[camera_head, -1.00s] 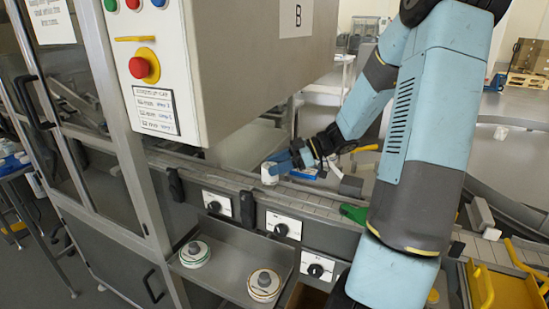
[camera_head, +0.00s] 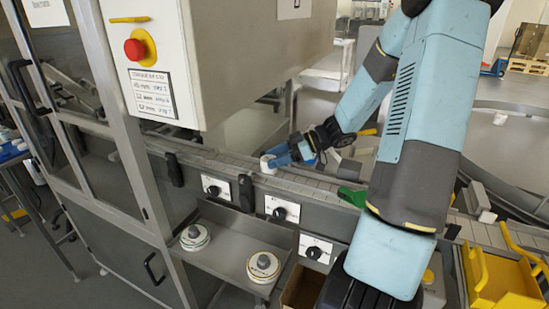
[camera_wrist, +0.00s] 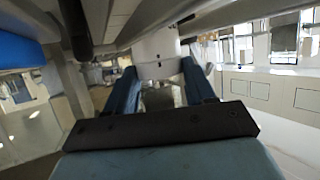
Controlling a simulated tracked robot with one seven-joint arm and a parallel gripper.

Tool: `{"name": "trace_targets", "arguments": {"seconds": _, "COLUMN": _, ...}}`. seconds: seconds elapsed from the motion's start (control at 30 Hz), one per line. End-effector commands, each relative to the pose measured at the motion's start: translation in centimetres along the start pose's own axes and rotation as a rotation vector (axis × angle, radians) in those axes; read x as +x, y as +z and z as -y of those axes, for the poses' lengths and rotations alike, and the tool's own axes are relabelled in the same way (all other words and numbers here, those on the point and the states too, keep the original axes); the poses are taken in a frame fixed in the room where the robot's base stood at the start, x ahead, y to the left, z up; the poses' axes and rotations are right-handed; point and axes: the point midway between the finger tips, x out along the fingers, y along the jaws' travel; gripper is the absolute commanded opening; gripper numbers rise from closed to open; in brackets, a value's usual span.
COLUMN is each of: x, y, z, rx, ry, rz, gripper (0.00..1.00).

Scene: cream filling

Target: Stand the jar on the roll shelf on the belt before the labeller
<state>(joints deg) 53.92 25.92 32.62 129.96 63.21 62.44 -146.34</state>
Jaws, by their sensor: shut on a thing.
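The white jar (camera_head: 266,164) is held at the conveyor belt (camera_head: 235,165), in front of the big grey machine housing. My gripper (camera_head: 274,160) is shut on it from the right, with blue fingers at its side. The jar looks upright and at or just above the belt surface; I cannot tell whether it touches. In the wrist view my two blue fingers (camera_wrist: 160,85) close around a pale, rounded surface that appears to be the jar (camera_wrist: 157,45). The grey roll shelf (camera_head: 228,258) below the belt carries two label rolls, one at left (camera_head: 195,237) and one at right (camera_head: 263,267).
A control box with a red button (camera_head: 135,48) hangs above the belt at left. Dark posts (camera_head: 246,193) stand along the belt's near edge. A green piece (camera_head: 352,197) lies on the belt to the right. A yellow bin (camera_head: 500,282) stands at lower right.

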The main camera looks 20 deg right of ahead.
Motion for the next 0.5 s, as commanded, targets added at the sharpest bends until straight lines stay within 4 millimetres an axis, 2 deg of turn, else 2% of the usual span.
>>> {"name": "trace_targets", "arguments": {"seconds": 0.5, "x": 0.41, "y": 0.71, "z": 0.02, "rx": 0.001, "ry": -0.002, "rz": -0.001, "gripper": 0.16}}
